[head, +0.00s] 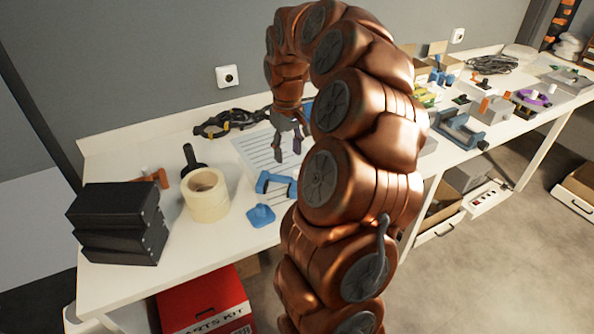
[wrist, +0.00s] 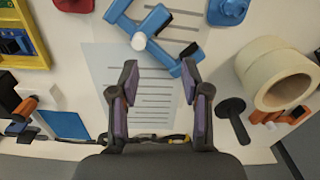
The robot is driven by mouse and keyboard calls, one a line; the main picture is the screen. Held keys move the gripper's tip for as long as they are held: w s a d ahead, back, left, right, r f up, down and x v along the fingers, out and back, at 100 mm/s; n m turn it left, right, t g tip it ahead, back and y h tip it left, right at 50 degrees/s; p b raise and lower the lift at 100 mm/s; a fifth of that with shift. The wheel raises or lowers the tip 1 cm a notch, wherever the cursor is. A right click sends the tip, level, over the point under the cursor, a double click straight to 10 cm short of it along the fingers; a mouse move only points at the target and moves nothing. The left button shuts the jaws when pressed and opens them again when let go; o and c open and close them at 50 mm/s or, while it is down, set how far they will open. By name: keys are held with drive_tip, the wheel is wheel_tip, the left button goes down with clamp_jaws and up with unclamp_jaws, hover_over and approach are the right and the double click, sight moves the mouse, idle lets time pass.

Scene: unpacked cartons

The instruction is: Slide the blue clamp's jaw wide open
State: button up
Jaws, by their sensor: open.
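The blue clamp (head: 275,184) lies on the white table, partly over a printed paper sheet. In the wrist view the clamp (wrist: 157,20) is at the top centre, with a white round knob (wrist: 138,41) at its middle and arms reaching left and right. My gripper (head: 289,148) is open and empty above the paper, behind the clamp in the head view. In the wrist view my gripper (wrist: 160,74) has its fingertips just below the clamp. The right fingertip overlaps the clamp's lower end; I cannot tell whether they touch. My arm may hide part of the clamp's right side.
Cream tape rolls (head: 205,194), a black-handled tool (head: 193,160) and black boxes (head: 120,220) stand left. A small blue piece (head: 261,215) lies near the front edge. Printed paper (head: 262,150) is under my gripper. Another blue device (head: 460,131) and several items are at right.

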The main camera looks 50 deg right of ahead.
sight(297, 171)
drive_tip(key=d, duration=0.1)
drive_tip(key=d+f, duration=0.1)
drive_tip(key=d, duration=0.1)
drive_tip(key=shift+s+d+m, duration=0.1)
drive_tip(key=shift+s+m, duration=0.05)
drive_tip(key=shift+m, duration=0.15)
drive_tip(key=shift+f, duration=3.8)
drive_tip(key=shift+c, duration=0.3)
clamp_jaws()
